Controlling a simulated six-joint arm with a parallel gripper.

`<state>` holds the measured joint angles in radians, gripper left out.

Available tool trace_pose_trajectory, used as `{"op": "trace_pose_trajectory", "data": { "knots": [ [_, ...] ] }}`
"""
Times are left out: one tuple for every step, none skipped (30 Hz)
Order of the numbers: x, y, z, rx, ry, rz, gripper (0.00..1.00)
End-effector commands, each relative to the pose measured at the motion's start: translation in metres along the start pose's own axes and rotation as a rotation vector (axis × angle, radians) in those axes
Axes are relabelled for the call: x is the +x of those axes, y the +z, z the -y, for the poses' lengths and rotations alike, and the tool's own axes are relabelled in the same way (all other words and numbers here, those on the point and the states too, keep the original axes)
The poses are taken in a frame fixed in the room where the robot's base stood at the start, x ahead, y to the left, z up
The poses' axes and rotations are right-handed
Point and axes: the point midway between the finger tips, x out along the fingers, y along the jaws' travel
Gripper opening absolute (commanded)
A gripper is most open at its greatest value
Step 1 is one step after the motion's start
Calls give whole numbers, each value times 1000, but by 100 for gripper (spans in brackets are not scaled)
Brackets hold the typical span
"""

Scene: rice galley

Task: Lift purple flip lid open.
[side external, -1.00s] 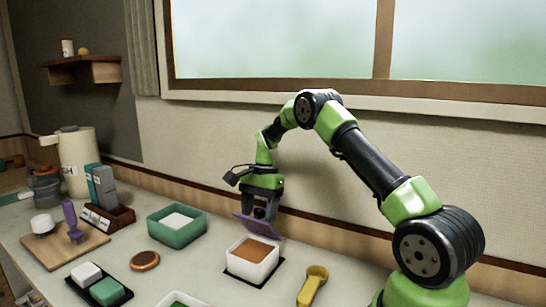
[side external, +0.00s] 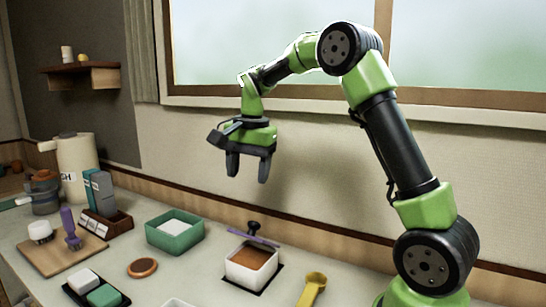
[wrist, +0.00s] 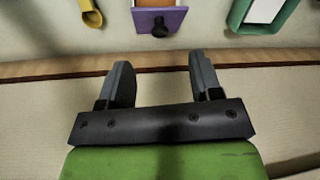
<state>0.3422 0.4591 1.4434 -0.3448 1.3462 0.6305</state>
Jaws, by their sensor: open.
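The purple lid (side external: 246,238) is at the back of a white box (side external: 246,272), seen nearly edge-on. It is off the box's front part, and the brown inside of the box shows below it. A dark knob (side external: 254,227) stands up from the lid. The wrist view shows the lid (wrist: 176,17) and its knob (wrist: 159,27) near the top edge, with some brown beyond. The lid's exact angle is hard to tell. My gripper (side external: 248,175) is open and empty, above the lid and apart from it. Its two fingers (wrist: 160,66) point downward.
A green bin (side external: 160,236) stands left of the box, and a brown round disc (side external: 142,268) lies in front of it. A yellow scoop (side external: 312,288) lies to the right. A dark tray (side external: 78,294) with two blocks is at front left. The wall is close behind.

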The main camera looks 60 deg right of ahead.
Motion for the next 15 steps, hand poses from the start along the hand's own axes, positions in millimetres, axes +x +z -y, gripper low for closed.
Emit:
{"op": "trace_pose_trajectory", "data": {
  "knots": [
    [-9,8,-2,-37,-20,-4,59],
    [-13,13,-3,-57,-32,-6,59],
    [-18,18,-6,-88,-47,-10,59],
    [-22,23,-7,-109,-58,-12,59],
    [-26,28,-9,-132,-69,-14,59],
    [-31,34,-12,-161,-85,-18,59],
    [-35,38,-14,-183,-96,-21,59],
    [-39,43,-16,-205,-107,-24,59],
    [-43,49,-20,-235,-123,-28,59],
    [-46,54,-22,-256,-133,-30,59],
    [-49,58,-25,-277,-144,-34,59],
    [-53,64,-28,-307,-160,-39,59],
    [-56,68,-31,-328,-171,-42,59],
    [-59,72,-34,-350,-182,-45,59],
    [-62,78,-39,-378,-197,-51,59]
  ]
}}
